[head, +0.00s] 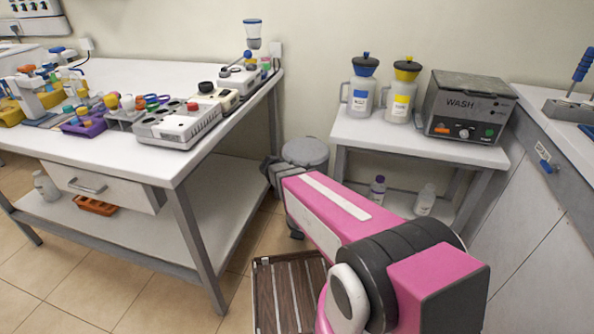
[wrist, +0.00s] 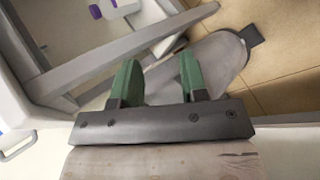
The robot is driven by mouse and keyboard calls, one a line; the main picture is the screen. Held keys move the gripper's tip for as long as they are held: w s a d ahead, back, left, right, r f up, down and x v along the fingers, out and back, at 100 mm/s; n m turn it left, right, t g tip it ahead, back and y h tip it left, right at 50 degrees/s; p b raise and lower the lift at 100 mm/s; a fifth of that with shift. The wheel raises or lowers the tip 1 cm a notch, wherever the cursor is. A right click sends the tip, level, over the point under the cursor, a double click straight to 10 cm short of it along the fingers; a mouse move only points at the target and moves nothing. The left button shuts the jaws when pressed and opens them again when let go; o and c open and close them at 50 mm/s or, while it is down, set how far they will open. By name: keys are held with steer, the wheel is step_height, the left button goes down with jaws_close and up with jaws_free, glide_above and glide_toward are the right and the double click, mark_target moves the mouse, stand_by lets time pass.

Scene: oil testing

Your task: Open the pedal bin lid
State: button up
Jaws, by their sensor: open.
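The grey pedal bin (head: 305,152) stands on the floor between the two tables in the head view. Its round lid looks down, and my pink arm hides much of its body. My gripper (head: 270,172) is at the bin's left side, low beside the lid, mostly seen as dark parts. In the wrist view, the two green fingers of my gripper (wrist: 158,72) are apart with nothing clearly between them. A grey rounded surface, likely the bin (wrist: 215,62), lies just beyond and right of the fingers, with a dark tab at its far edge. Contact cannot be told.
The left workbench (head: 225,128) and its leg stand close to my gripper. The right side table (head: 440,148) holds two jugs and a wash unit (head: 465,108), with bottles on its lower shelf. A brown slatted tray (head: 262,300) is at the bottom. Floor shows at left.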

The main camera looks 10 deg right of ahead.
steer(key=w+a+n+t+h, duration=0.2)
steer(key=w+a+t+h, duration=0.35)
steer(key=w+a, duration=0.4)
steer(key=shift+h, duration=0.25)
steer(key=x, duration=1)
steer(key=shift+r, duration=0.25)
jaws_close()
